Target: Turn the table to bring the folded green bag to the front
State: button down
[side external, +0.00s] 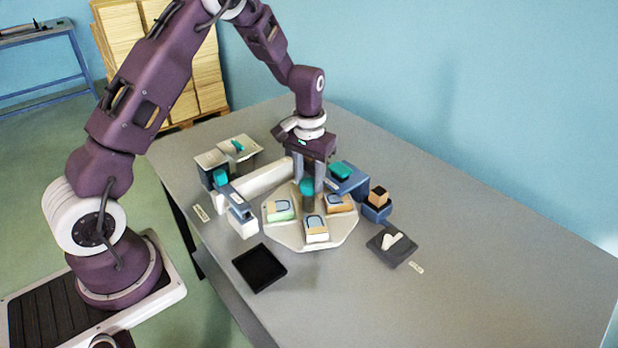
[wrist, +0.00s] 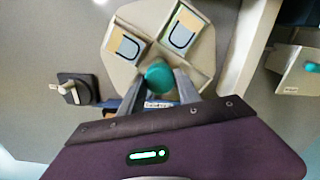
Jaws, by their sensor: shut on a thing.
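A pale turntable (side external: 347,232) with cut corners stands on the grey table, and it also shows in the wrist view (wrist: 115,72). A teal knob (side external: 306,187) rises from its middle. My gripper (side external: 308,194) points down and is shut on the knob, with one finger on each side; the knob's teal top (wrist: 158,75) shows between the fingers in the wrist view. The folded light green bag (side external: 281,210) lies on the turntable's left side in the side view. A white-and-tan bag (side external: 316,230) lies nearest the side camera, and an orange-tan bag (side external: 338,203) lies to the right.
A black square tray (side external: 259,268) lies front left of the turntable. A dark dish (side external: 393,246) with white pieces is at right. Blue and white blocks (side external: 243,218) and a white rail (side external: 258,182) crowd the left and back. The table's right side is clear.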

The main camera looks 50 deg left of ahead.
jog(key=shift+n, duration=3)
jog(key=c, duration=0.9)
grip_release()
jog(key=shift+o, duration=0.2)
notch_tip(320, 180, up, 7)
jog(key=shift+r, duration=0.1)
jog(key=shift+r, duration=0.1)
